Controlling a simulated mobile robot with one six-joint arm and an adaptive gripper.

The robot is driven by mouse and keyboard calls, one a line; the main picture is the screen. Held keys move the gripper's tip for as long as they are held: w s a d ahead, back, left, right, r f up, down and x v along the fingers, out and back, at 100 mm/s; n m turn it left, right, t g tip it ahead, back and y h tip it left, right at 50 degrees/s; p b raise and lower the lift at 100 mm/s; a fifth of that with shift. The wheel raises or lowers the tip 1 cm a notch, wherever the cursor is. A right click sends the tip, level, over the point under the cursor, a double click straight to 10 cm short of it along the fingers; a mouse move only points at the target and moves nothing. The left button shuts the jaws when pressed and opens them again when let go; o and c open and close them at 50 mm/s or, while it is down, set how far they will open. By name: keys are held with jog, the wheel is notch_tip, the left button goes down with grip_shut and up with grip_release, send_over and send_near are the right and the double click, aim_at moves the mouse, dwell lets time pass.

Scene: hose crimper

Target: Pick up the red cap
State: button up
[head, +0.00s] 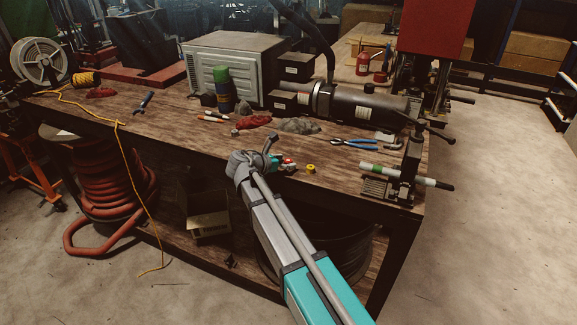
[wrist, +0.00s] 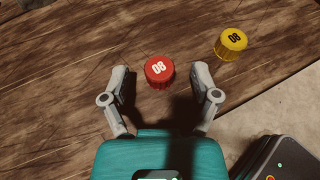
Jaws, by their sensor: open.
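The red cap (wrist: 159,72) stands on the wooden bench in the wrist view, with "08" in white on its top. My gripper (wrist: 160,78) is open, with one finger to the left of the red cap and one to the right. There are gaps between the cap and both fingers, and nothing is held. In the head view the red cap (head: 288,161) is a small red spot beside my gripper (head: 281,163), partly hidden by it.
A yellow cap (wrist: 231,44) marked "08" stands to the right of the red one, near the edge of the bench (head: 330,185). Blue-handled pliers (head: 355,143), a red rag (head: 253,122) and a grey rag (head: 299,126) lie farther back. A green-and-white rod (head: 400,176) is at the right.

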jog(key=shift+w+d+f, duration=0.25)
jog(key=shift+w+d, duration=0.15)
jog(key=shift+w, duration=0.05)
jog(key=c, duration=0.8)
